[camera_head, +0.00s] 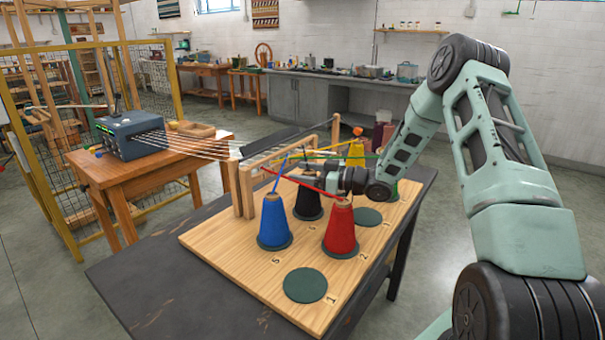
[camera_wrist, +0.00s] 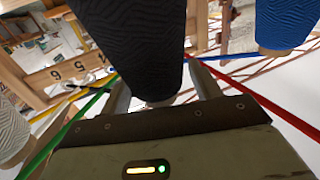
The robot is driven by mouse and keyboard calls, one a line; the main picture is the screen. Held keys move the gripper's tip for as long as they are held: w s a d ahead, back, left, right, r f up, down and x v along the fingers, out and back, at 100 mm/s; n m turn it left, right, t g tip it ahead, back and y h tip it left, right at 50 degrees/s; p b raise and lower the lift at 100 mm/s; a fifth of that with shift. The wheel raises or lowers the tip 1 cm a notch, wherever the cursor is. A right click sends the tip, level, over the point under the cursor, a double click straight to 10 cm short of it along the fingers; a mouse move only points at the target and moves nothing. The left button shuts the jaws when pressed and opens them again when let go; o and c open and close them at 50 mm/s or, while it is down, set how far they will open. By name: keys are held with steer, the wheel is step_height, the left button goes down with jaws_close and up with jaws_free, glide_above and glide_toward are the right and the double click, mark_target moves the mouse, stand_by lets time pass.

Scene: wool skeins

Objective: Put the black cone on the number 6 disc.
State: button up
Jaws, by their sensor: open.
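The black cone (camera_head: 307,205) stands upright on the wooden board, behind the blue and red cones. In the wrist view the black cone (camera_wrist: 136,35) fills the middle, between my two fingers. My gripper (camera_head: 330,182) is at the cone's upper part, its fingers open on either side; I cannot tell whether they touch it. A disc with a readable 6 does not show in the head view. Two bare green discs show: one by the 1 (camera_head: 305,285) and one farther back on the right (camera_head: 368,216).
The blue cone (camera_head: 272,225) and red cone (camera_head: 340,232) stand close in front. A yellow cone (camera_head: 356,154) is behind. Coloured yarns cross near my gripper toward a wooden frame (camera_head: 240,190). The board's (camera_head: 235,265) front left is clear.

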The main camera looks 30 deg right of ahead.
steer(key=v, duration=1.1)
steer(key=shift+s+d+b, duration=0.2)
steer(key=shift+s+b, duration=0.05)
steer(key=shift+b, duration=0.2)
